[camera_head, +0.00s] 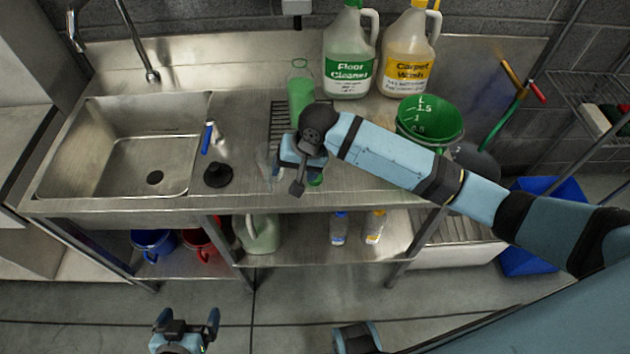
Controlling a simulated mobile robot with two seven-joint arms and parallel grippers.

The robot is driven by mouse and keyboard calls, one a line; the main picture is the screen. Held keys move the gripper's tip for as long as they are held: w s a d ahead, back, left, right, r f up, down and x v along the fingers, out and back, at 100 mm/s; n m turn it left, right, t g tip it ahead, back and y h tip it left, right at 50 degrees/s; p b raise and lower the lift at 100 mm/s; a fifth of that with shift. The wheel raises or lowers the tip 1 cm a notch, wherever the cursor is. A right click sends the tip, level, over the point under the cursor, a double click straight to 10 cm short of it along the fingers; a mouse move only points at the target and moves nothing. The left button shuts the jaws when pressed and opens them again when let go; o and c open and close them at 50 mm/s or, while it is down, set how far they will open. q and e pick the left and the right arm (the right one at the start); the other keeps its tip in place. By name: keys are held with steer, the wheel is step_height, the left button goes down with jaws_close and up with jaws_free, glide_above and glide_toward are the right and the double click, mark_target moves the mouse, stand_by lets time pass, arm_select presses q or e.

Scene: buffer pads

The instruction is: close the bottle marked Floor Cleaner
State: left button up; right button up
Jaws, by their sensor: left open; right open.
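My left gripper (190,322) is open and empty, low over the floor.
The Carpet Wash jug (409,62) stands right of Floor Cleaner. A green-filled clear bottle (300,88) stands on the left. A green measuring bucket (430,118) is on the right. A sink (140,145), black plunger-like piece (218,174) and blue-handled tool (208,138) lie left.

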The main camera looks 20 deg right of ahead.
steer(key=w+d+r+m+g+h+b, duration=0.1)
steer(key=w+d+r+m+h, duration=0.1)
steer(key=d+r, duration=0.3)
steer(key=shift+w+d+r+m+g+h, duration=0.35)
steer(key=shift+w+d+m+g+h, duration=0.1)
steer(key=shift+w+h, duration=0.3)
step_height(320, 180, down, 9)
steer(key=shift+r, duration=0.2)
steer(key=shift+f, duration=0.1)
steer(key=f, duration=0.5)
steer(key=shift+s, duration=0.3)
steer(key=c, duration=1)
